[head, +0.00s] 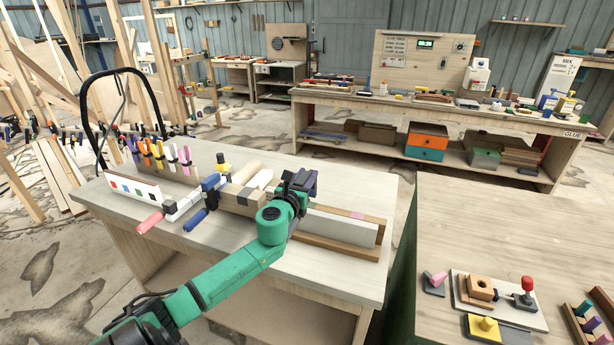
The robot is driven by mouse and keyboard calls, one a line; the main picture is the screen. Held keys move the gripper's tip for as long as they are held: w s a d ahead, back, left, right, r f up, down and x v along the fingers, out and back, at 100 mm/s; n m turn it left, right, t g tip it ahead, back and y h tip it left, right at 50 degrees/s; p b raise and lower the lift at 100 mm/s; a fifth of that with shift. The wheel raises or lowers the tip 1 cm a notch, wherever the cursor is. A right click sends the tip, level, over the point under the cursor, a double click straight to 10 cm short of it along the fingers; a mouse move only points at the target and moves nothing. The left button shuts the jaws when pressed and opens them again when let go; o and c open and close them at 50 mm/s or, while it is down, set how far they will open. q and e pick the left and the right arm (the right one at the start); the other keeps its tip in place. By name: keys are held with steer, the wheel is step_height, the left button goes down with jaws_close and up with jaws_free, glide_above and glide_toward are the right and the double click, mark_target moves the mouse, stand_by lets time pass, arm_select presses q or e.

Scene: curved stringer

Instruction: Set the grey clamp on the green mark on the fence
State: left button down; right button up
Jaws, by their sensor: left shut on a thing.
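My left gripper (306,182) is above the long wooden fence (376,221) on the workbench, shut on a dark purplish thing (313,179). My gripper and wrist hide most of this thing, so I cannot tell if it is the grey clamp or if it touches the fence. The fence has a pink mark (357,215) to the right of the gripper and a dark grey patch (245,195) to its left. No green mark shows; the gripper and arm cover part of the fence. My right gripper is not in view.
A pink-handled clamp (152,222) and a blue-handled clamp (196,219) stick out left of my gripper. Several coloured clamps (160,158) stand behind, near a black hoop (85,100). A second table (450,220) with fixtures is at right. The bench front is clear.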

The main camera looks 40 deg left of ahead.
arm_select(q)
steer(key=shift+d+r, duration=0.2)
steer(key=shift+d, duration=0.25)
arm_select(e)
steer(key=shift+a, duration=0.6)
arm_select(q)
steer(key=shift+a, duration=0.15)
steer(key=shift+a+f, duration=0.15)
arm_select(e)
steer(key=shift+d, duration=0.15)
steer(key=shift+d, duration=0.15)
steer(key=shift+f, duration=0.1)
arm_select(q)
steer(key=shift+f+b, duration=1.45)
steer(key=shift+f, duration=0.2)
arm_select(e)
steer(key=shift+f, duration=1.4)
arm_select(q)
steer(key=shift+f, duration=0.1)
